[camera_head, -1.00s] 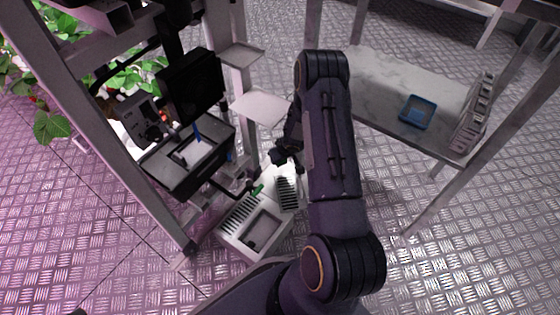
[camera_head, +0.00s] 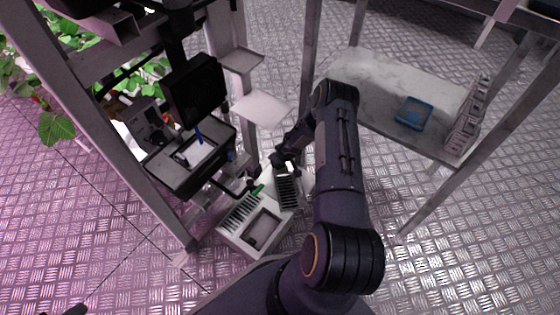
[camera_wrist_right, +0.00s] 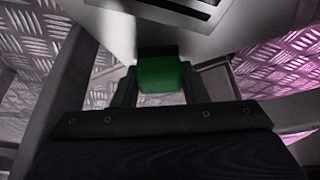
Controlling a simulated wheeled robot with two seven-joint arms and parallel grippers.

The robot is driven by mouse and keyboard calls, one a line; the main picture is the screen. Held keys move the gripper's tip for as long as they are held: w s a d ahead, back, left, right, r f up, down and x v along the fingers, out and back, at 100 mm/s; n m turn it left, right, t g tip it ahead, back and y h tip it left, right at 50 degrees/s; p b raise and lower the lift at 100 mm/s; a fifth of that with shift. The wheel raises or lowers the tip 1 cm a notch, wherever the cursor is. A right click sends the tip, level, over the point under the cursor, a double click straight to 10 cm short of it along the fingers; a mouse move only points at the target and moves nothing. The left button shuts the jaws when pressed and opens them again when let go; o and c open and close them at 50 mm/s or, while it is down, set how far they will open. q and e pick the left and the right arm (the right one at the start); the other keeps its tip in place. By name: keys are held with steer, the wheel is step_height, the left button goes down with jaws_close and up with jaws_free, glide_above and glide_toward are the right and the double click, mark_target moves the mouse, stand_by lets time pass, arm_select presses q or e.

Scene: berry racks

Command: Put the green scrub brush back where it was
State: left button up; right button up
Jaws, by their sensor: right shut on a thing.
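The green scrub brush (camera_wrist_right: 160,75) is between the fingers of my right gripper (camera_wrist_right: 159,86), seen as a green block with a dark strip along its far edge. In the head view a bit of its green (camera_head: 257,190) shows at the white slotted rack (camera_head: 236,235), low beside the shelf frame. My right gripper is shut on the brush, with the rack's pale surface close in front. I cannot tell whether the brush touches the rack. Only a dark tip, probably of my left gripper (camera_head: 70,310), shows at the bottom left edge; its jaws cannot be made out.
A metal shelf frame (camera_head: 110,150) with a dark box-like device (camera_head: 195,90) stands left of the rack. A pale table (camera_head: 385,85) at right holds a blue tray (camera_head: 413,113) and a grey holder (camera_head: 467,120). Open metal floor lies at lower right.

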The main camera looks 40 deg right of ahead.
steer(key=shift+f, duration=0.1)
steer(key=o, duration=0.9)
steer(key=shift+o, duration=0.2)
steer(key=shift+r, duration=0.25)
steer(key=shift+b+v, duration=1.15)
steer(key=shift+b, duration=0.1)
steer(key=p+v, duration=0.1)
steer(key=v, duration=0.8)
steer(key=shift+r, duration=0.25)
steer(key=shift+s, duration=0.1)
steer(key=shift+s, duration=0.15)
